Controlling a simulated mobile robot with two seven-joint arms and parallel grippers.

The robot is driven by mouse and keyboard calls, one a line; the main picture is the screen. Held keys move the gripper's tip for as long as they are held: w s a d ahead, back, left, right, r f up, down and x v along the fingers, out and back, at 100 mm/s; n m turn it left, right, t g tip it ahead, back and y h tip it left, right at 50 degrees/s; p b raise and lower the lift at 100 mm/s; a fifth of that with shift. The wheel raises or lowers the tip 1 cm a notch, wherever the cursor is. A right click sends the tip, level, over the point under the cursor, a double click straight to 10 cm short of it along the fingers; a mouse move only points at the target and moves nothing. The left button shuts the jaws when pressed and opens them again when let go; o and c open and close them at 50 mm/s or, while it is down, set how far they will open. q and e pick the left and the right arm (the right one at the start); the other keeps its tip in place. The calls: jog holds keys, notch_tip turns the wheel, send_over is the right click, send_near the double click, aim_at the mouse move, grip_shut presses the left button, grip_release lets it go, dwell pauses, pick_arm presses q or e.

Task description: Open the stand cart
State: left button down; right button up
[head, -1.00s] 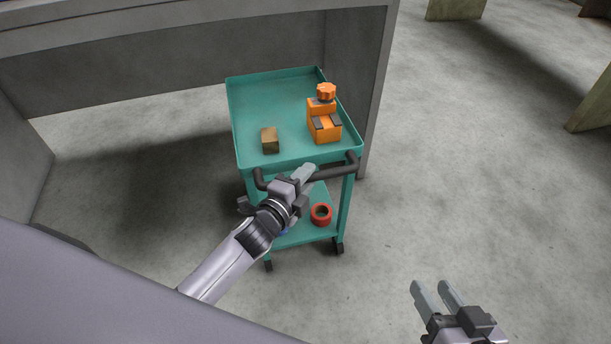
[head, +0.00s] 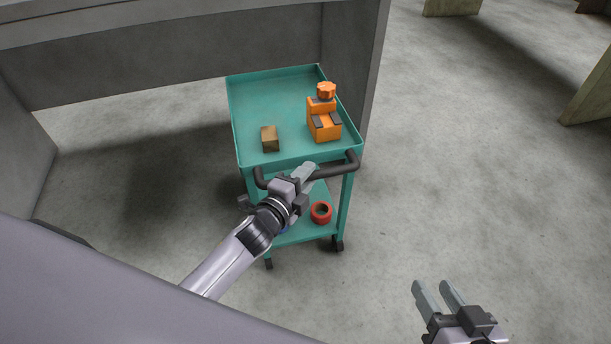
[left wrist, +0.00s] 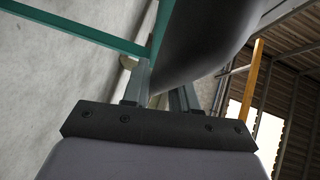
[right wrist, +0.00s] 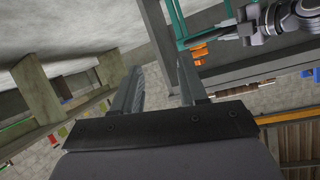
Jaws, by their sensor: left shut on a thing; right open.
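The teal two-shelf stand cart (head: 275,97) stands on the floor on dark casters. Its black push handle (head: 335,170) runs across the near side. My left gripper (head: 305,172) is shut on the handle near its middle. In the left wrist view the dark handle (left wrist: 205,40) fills the space between the fingers (left wrist: 160,90). My right gripper (head: 437,292) is open and empty, low at the right of the cart. In the right wrist view its fingers (right wrist: 160,85) are apart with nothing between them.
A red ring (head: 321,212) lies on the lower shelf. A grey wall panel (head: 365,70) stands close behind the cart.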

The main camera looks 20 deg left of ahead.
pick_arm(q)
jog(key=c, duration=1)
grip_release()
jog(key=shift+s+a, duration=0.1)
jog(key=shift+s, duration=0.2)
jog(key=p+v, duration=0.2)
jog(key=v, duration=0.4)
jog(key=shift+s, duration=0.25)
pick_arm(e)
jog(key=shift+s+d+r+h, duration=0.15)
jog(key=shift+d+h, duration=0.05)
jog(key=shift+d, duration=0.25)
jog(key=shift+s+d+r+h, duration=0.1)
jog(key=shift+s+d+h, duration=0.1)
jog(key=shift+d, duration=0.25)
jog(key=shift+a, duration=0.15)
